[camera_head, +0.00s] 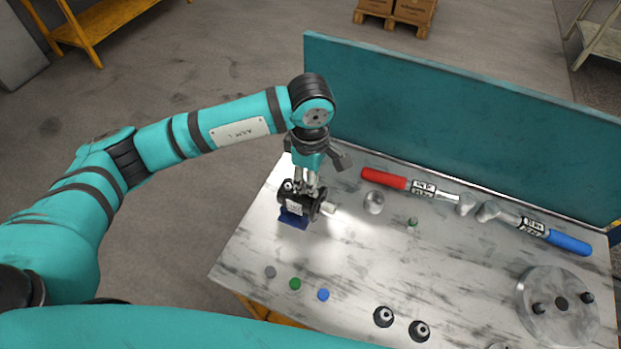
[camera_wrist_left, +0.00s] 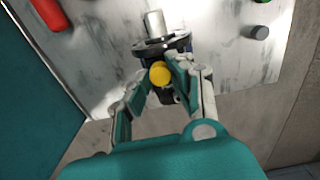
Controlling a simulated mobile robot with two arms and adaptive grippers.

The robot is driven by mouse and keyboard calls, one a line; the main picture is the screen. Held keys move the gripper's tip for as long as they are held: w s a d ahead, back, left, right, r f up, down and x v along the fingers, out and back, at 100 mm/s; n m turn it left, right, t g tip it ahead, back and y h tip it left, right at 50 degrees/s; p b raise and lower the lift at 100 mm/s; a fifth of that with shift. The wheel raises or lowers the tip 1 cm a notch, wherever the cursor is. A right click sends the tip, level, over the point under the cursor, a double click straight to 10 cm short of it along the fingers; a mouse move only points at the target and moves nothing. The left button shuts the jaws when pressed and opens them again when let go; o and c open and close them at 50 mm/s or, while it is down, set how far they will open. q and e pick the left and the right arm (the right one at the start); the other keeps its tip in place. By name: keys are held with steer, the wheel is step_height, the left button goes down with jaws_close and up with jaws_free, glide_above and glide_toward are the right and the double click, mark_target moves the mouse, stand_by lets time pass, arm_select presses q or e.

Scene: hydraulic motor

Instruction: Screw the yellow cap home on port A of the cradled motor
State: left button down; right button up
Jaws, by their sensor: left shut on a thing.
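The dark motor (camera_head: 297,203) lies in a blue cradle (camera_head: 293,219) near the left end of the bench, its silver shaft pointing right. My left gripper (camera_head: 308,184) is directly above it, fingers down at the motor's top. In the left wrist view, the yellow cap (camera_wrist_left: 160,74) is between the fingertips of my left gripper (camera_wrist_left: 163,68), which is shut on it. Behind it show the motor's dark flange (camera_wrist_left: 165,44) and shaft (camera_wrist_left: 153,22). The port under the cap is hidden, so I cannot tell how the cap sits on it. The right gripper is not in view.
A grey cap (camera_head: 270,272), a green cap (camera_head: 295,283) and a blue cap (camera_head: 323,295) lie near the front edge. A red-handled wrench (camera_head: 385,179) and a blue-handled wrench (camera_head: 570,243) lie along the teal back panel (camera_head: 450,120).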

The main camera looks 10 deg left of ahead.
arm_select(q)
steer(key=shift+s+f+m+b, duration=0.15)
steer(key=shift+f+m+b, duration=0.35)
steer(key=shift+b, duration=0.35)
steer(key=shift+r+m+b, duration=0.15)
steer(key=shift+m+b, duration=0.25)
steer(key=shift+m, duration=0.1)
steer(key=c, duration=1.4)
jaws_free()
steer(key=shift+r, duration=0.15)
steer(key=shift+r, duration=0.2)
